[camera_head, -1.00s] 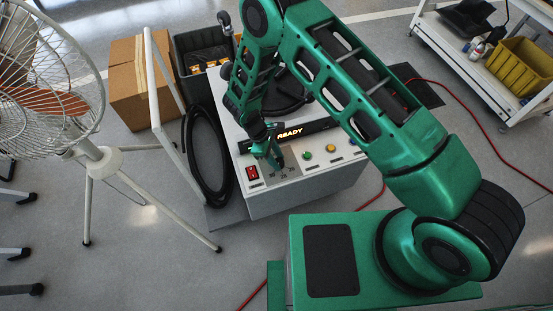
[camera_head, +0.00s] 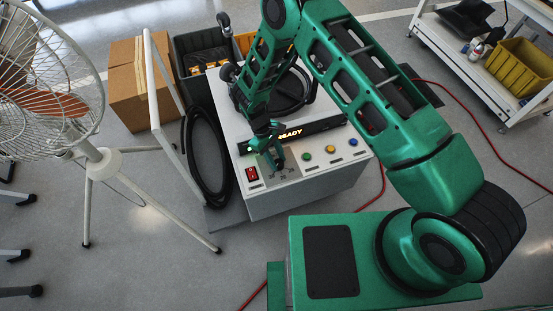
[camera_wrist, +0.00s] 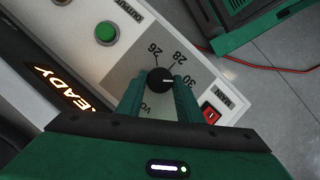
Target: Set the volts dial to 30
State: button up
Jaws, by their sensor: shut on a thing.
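The volts dial is a black round knob (camera_wrist: 160,80) with a white pointer line, on a grey scale plate (camera_wrist: 124,72) marked 26, 28 and 30. In the wrist view its pointer faces right, toward the 30 mark, which a finger partly covers. My gripper (camera_wrist: 160,97) is shut on the dial, one green finger on each side of it. In the head view my gripper (camera_head: 277,163) is down at the front panel of the white power unit (camera_head: 300,195); the dial is mostly hidden there.
A red main switch (camera_head: 252,173) sits left of the dial; a green button (camera_head: 307,156) and a yellow one (camera_head: 331,149) sit right. A lit READY display (camera_head: 292,133) is behind. A white frame (camera_head: 165,110), black hose (camera_head: 205,155) and fan (camera_head: 50,80) stand left.

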jog(key=shift+w, duration=0.15)
jog(key=o, duration=1)
jog(key=shift+r, duration=0.1)
jog(key=v, duration=1)
jog(key=shift+a+r, duration=0.15)
jog(key=shift+r, duration=0.15)
